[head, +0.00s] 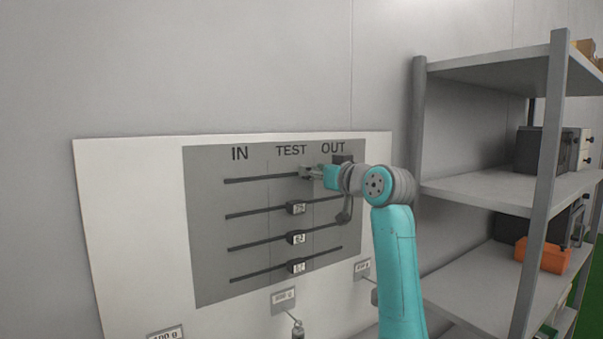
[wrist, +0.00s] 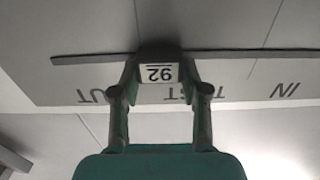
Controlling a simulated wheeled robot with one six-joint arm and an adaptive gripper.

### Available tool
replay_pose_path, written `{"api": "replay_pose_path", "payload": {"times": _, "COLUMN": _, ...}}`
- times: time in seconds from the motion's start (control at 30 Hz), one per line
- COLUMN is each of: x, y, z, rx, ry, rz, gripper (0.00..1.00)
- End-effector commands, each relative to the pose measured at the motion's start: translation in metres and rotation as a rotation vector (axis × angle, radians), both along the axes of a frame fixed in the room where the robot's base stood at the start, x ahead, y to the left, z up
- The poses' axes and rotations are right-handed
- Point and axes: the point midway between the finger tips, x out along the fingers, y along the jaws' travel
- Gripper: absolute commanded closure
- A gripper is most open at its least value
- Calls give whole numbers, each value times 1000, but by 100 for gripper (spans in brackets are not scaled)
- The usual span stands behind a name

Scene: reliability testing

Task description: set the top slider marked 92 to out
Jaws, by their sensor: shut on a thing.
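The top slider (wrist: 160,73) shows its label 92 upside down in the wrist view. It sits on its dark track under the word TEST, with OUT to the left and IN to the right in that view. My gripper (wrist: 160,88) is shut on the slider, one finger on each side. In the head view my gripper (head: 312,172) is at the top track (head: 255,180), below TEST and left of OUT; it mostly hides the slider there.
Three lower sliders, the upper (head: 297,208), middle (head: 296,238) and bottom (head: 297,267), sit near mid-track on the grey panel (head: 215,250). Small weight labels, one by a hanging piece (head: 297,329), are below. A metal shelf (head: 480,190) stands close on the right.

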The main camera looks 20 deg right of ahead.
Motion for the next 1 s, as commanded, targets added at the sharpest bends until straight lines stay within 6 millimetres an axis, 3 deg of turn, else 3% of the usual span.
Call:
{"api": "replay_pose_path", "payload": {"times": 0.03, "x": 5, "y": -19, "z": 0, "rx": 1, "ry": 1, "rz": -6, "gripper": 100}}
{"api": "replay_pose_path", "payload": {"times": 0.1, "x": 12, "y": -38, "z": 0, "rx": 0, "ry": 2, "rz": -5, "gripper": 100}}
{"api": "replay_pose_path", "payload": {"times": 0.3, "x": 24, "y": -76, "z": 0, "rx": 1, "ry": 0, "rz": -2, "gripper": 100}}
{"api": "replay_pose_path", "payload": {"times": 0.7, "x": 27, "y": -86, "z": 1, "rx": 1, "ry": -3, "rz": -3, "gripper": 100}}
{"api": "replay_pose_path", "payload": {"times": 0.73, "x": 27, "y": -86, "z": 1, "rx": 1, "ry": -3, "rz": -3, "gripper": 53}}
{"api": "replay_pose_path", "payload": {"times": 0.8, "x": 27, "y": -86, "z": 1, "rx": 1, "ry": -3, "rz": -4, "gripper": 35}}
{"api": "replay_pose_path", "payload": {"times": 0.83, "x": 27, "y": -86, "z": 1, "rx": 1, "ry": -3, "rz": -4, "gripper": 29}}
{"api": "replay_pose_path", "payload": {"times": 1.0, "x": 27, "y": -86, "z": 0, "rx": 1, "ry": -2, "rz": -2, "gripper": 29}}
